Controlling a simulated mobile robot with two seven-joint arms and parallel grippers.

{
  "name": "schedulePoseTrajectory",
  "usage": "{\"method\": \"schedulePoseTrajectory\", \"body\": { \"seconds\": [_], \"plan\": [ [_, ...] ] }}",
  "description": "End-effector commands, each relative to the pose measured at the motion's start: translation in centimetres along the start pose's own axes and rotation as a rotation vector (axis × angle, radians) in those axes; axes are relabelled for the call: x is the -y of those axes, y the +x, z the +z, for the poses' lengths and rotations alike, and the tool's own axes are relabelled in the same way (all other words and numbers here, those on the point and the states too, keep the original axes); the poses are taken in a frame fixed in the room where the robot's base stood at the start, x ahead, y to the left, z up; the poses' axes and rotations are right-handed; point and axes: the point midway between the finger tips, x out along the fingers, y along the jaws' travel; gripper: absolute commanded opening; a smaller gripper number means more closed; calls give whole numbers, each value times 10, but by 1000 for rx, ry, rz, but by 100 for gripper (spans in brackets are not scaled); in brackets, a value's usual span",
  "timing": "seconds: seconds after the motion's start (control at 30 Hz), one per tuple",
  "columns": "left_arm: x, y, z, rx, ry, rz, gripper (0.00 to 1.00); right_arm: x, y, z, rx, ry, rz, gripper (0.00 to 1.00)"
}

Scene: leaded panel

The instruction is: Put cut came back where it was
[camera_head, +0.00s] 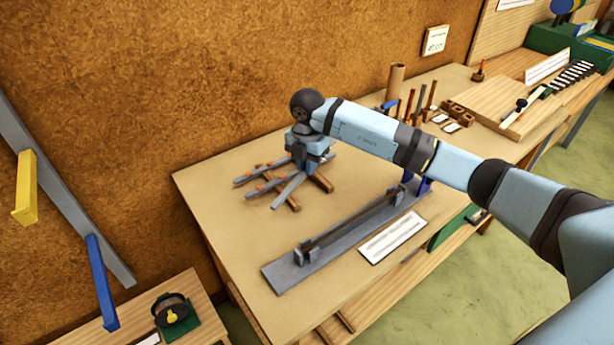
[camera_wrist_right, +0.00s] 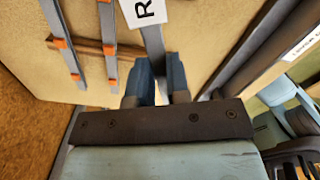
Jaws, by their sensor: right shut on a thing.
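My right gripper (camera_head: 304,165) is low over the bench by the brown wall. It also shows in the wrist view (camera_wrist_right: 156,82), its fingers shut on a grey strip, the cut came (camera_wrist_right: 152,42). In the head view this came (camera_head: 289,189) slants down to the left from under the gripper. Two other grey cames (camera_head: 258,173) with orange marks lie beside it across two wooden bars (camera_head: 322,181). A white tag with a letter R (camera_wrist_right: 149,11) covers part of the view beyond the fingers. I cannot tell whether the held came touches the bars. My left gripper is out of view.
A long grey fixture (camera_head: 340,238) with upright jaws lies nearer the bench front, beside a white label (camera_head: 393,238). Tools and a brown tube (camera_head: 396,82) stand behind my right arm. A spool (camera_head: 171,308) sits on a lower surface at left. The bench's left corner is bare.

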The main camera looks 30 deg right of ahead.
Motion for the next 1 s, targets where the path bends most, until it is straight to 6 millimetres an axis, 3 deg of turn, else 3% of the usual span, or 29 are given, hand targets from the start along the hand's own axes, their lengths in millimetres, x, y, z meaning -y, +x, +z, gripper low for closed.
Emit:
{"method": "schedulePoseTrajectory", "body": {
  "seconds": [0.33, 0.87, 0.9, 1.0],
  "plan": [
    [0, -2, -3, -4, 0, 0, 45, 0, 42, -1, -1, -1, -1, 0],
    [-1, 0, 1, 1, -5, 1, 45, 0, 52, 0, 0, -1, 0, 0],
    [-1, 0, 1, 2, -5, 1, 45, 0, 51, 0, 0, -1, 0, 23],
    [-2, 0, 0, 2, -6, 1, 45, 0, 51, 0, 0, -1, 0, 42]
  ]
}}
